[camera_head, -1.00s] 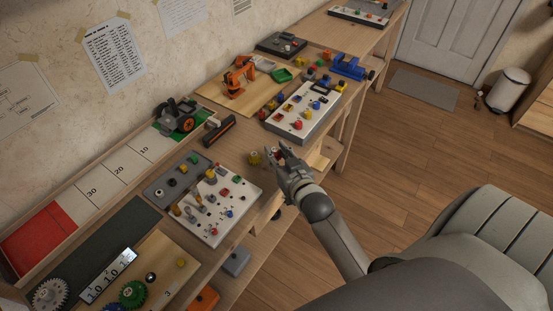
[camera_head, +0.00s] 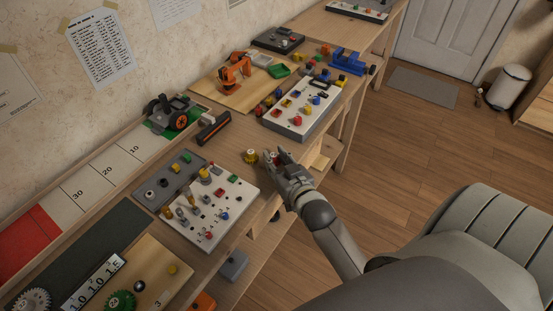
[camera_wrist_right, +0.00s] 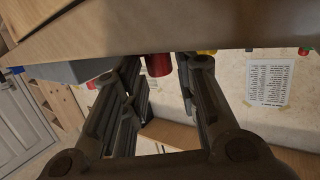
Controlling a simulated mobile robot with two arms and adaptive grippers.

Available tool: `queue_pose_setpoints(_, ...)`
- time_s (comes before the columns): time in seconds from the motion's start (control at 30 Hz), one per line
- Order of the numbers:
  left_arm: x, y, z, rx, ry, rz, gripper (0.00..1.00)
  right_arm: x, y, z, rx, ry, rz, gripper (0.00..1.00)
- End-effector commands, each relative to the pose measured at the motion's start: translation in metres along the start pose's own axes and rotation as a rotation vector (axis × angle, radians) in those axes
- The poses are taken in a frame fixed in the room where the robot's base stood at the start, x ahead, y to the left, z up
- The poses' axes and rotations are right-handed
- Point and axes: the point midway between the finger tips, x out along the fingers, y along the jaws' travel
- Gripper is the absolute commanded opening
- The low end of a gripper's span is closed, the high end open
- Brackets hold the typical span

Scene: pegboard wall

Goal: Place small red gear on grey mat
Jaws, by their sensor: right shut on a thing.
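My right gripper (camera_head: 274,156) is over the front edge of the bench. It is shut on a red piece (camera_wrist_right: 158,65), which shows as a short smooth cylinder between the fingers in the right wrist view. Only a speck of red shows at the fingertips in the head view, and I cannot make out gear teeth. A dark grey mat (camera_head: 92,243) lies flat on the bench at the left, well away from this gripper. My left gripper is not in view.
A yellow knobbed piece (camera_head: 251,156) stands just left of the right gripper. A white peg panel (camera_head: 228,209) and a grey panel (camera_head: 150,197) lie between gripper and mat. Another grey mat (camera_head: 424,86) is on the floor.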

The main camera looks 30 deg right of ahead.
Motion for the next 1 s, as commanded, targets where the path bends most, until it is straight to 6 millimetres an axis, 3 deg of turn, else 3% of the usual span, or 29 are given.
queue_pose_setpoints(0.03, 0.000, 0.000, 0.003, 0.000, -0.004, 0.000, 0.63, 0.000, 0.000, 0.001, 0.000, 0.000, 0.000, 0.31)
queue_pose_setpoints(0.2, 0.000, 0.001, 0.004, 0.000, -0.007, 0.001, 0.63, 0.000, 0.000, 0.001, 0.000, 0.000, 0.000, 0.50)
queue_pose_setpoints(0.57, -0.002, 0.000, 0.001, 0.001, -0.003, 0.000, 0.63, -0.001, 0.000, -0.004, 0.000, 0.001, 0.000, 0.50)
queue_pose_setpoints(0.77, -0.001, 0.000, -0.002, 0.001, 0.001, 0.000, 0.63, -0.024, 0.000, -0.001, 0.000, -0.002, 0.000, 0.50)
queue_pose_setpoints(1.0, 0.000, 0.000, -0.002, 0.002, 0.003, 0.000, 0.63, -0.068, 0.000, -0.001, 0.001, -0.004, 0.001, 0.50)
